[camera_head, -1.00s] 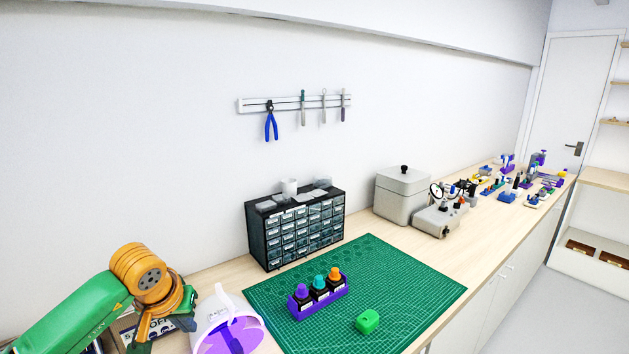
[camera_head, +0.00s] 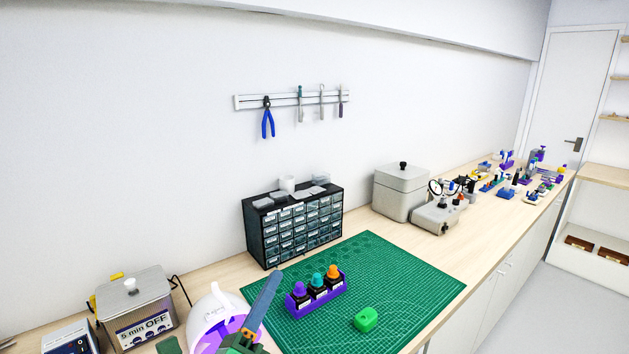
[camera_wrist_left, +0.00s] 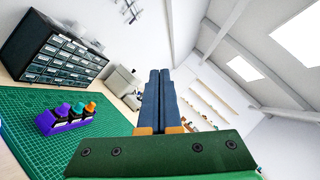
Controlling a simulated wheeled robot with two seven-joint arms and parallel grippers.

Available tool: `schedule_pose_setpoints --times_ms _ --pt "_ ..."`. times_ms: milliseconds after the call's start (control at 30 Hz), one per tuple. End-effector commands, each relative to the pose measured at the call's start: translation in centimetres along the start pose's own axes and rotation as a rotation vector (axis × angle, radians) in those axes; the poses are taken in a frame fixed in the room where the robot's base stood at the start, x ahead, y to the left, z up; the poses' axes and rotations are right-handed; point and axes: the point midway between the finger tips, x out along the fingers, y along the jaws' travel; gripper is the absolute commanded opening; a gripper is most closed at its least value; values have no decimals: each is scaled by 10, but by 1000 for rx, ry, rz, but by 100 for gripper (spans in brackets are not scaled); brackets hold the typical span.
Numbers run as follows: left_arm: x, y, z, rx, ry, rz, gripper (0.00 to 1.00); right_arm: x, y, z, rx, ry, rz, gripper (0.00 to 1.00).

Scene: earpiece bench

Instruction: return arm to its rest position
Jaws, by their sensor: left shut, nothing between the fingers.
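My left gripper (camera_head: 273,277) rises from the bottom edge of the head view, in front of the white bucket with purple inside (camera_head: 212,322) and left of the purple bottle rack (camera_head: 318,292). Its blue-grey fingers point up and slightly right. In the left wrist view the two fingers (camera_wrist_left: 159,74) lie side by side, shut and empty. Most of my left arm is out of the head view. My right gripper is not in view.
A drawer cabinet (camera_head: 293,228) stands behind. An ultrasonic cleaner (camera_head: 136,307) is at left. Grey boxes (camera_head: 401,192) stand farther right. Air above the mat is clear.

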Motion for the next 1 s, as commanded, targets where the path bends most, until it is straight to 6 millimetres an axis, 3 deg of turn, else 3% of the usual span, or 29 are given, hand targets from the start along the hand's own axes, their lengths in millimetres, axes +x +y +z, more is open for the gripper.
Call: schedule_pose_setpoints --times_ms 33,100,200,300,400,633,667,867,1000 --pt "-25 44 6 -315 -95 212 0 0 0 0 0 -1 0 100" --pt "-69 99 3 -692 -242 484 0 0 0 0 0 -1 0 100" --pt "-134 146 -20 -1060 -430 787 0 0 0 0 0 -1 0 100" --pt "-194 167 -46 -1301 -597 1024 0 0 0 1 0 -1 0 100" --pt "-245 171 -70 -1468 -752 1223 0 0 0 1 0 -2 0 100" --pt "-344 146 -113 -1690 -1099 1620 0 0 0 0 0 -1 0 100" --pt "-352 148 -120 -1697 -1128 1653 0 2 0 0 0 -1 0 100" --pt "-375 211 -167 -1663 -1128 1694 0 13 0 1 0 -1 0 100" --pt "-404 250 -202 -1642 -1131 1729 0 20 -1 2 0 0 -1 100"
